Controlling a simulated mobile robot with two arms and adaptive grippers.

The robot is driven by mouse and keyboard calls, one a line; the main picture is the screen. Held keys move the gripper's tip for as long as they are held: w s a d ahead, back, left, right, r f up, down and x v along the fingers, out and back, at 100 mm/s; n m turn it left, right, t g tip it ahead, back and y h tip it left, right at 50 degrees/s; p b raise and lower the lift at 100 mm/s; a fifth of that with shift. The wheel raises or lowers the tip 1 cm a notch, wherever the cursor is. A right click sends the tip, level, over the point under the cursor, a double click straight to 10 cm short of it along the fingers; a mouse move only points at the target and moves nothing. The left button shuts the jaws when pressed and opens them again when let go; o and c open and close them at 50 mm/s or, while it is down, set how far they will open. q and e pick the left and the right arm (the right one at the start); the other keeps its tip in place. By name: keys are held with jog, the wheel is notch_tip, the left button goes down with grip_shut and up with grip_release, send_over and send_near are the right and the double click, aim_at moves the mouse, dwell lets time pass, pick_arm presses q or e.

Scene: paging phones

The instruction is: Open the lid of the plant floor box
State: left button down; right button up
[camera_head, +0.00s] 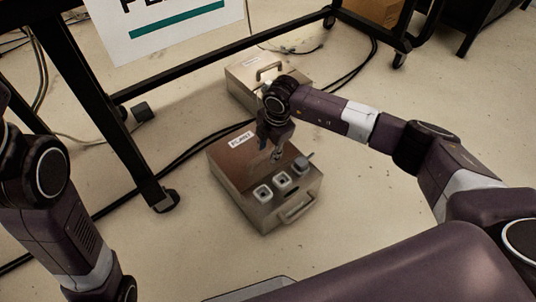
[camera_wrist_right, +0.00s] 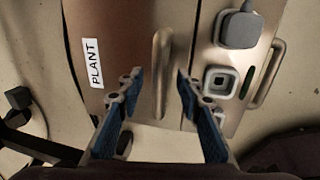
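The plant floor box (camera_head: 227,197) is a metal box on the floor, in the middle of the head view. Its brownish lid (camera_head: 229,161) lies flat and closed and carries a PLANT label (camera_head: 242,138). The label also shows in the right wrist view (camera_wrist_right: 92,63), beside the upright bar of the lid handle (camera_wrist_right: 161,60). My right gripper (camera_head: 276,153) is over the lid. In the wrist view its two fingertips (camera_wrist_right: 158,84) are apart, one on each side of the handle, with gaps showing. My left arm shows at the left, but its gripper is out of view.
Sockets (camera_head: 263,193) and a grey plug (camera_head: 301,164) sit on the box's uncovered part, with a side handle (camera_head: 297,211) at its front. A second metal box (camera_head: 240,79) stands behind. A black table frame (camera_head: 120,150) and cables lie left. Floor at right is clear.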

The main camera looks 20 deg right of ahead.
jog(key=shift+w+f, duration=0.1)
jog(key=shift+f, duration=0.15)
jog(key=shift+c, duration=0.5)
grip_shut()
